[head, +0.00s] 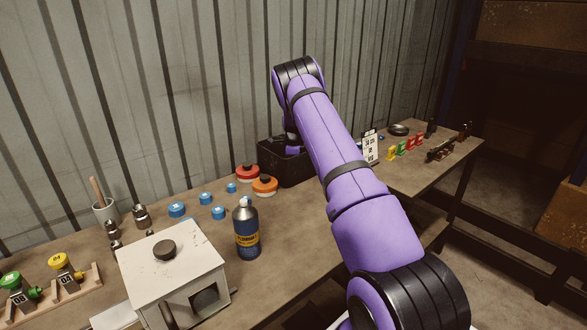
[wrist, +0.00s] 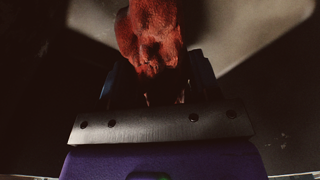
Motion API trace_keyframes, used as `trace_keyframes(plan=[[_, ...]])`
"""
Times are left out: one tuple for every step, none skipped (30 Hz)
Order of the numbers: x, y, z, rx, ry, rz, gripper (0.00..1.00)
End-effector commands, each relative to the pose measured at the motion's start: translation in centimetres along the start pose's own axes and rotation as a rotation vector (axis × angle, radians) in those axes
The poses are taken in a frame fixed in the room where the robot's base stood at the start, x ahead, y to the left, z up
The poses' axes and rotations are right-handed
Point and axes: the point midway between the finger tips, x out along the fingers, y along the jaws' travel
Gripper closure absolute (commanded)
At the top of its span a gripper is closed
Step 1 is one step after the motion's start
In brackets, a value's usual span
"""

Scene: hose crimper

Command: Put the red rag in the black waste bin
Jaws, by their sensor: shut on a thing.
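The black waste bin (head: 284,165) stands on the bench by the wall in the head view, partly behind my purple arm. My gripper reaches down at the bin, and its end is hidden there in the head view. In the wrist view my gripper (wrist: 155,78) is shut on the crumpled red rag (wrist: 152,36), which bunches out beyond the fingers. Dark surfaces surround them, with a paler lit patch behind the rag. The shadow leaves the rag's exact height in the bin unclear.
Red and orange round containers (head: 265,185) stand just left of the bin. A white sign (head: 370,146) and small coloured items stand to the right. The corrugated wall is close behind.

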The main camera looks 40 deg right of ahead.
Motion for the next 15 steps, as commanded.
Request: trace_keyframes(plan=[[0.9, 0.0, 0.0, 0.000, 0.001, 0.002, 0.66], [1.2, 0.0, 0.0, 0.000, 0.001, 0.002, 0.66], [1.6, 0.0, 0.0, 0.000, 0.000, 0.000, 0.66], [1.7, 0.0, 0.0, 0.000, 0.000, -0.001, 0.66], [1.8, 0.0, 0.0, 0.000, 0.000, -0.001, 0.66], [1.8, 0.0, 0.0, 0.000, 0.000, -0.002, 0.66], [1.7, 0.0, 0.0, 0.000, 0.000, -0.002, 0.66], [1.7, 0.0, 0.0, 0.000, 0.000, -0.002, 0.66], [1.7, 0.0, 0.0, 0.000, 0.000, -0.001, 0.66], [1.7, 0.0, 0.0, 0.000, 0.000, -0.001, 0.66], [1.7, 0.0, 0.0, 0.000, 0.000, -0.001, 0.66], [1.8, 0.0, 0.0, 0.000, 0.000, -0.001, 0.66], [1.9, 0.0, 0.0, 0.000, 0.000, -0.001, 0.66], [1.9, 0.0, 0.0, 0.000, 0.000, -0.001, 0.66], [2.0, 0.0, 0.0, 0.000, 0.000, -0.001, 0.66]])
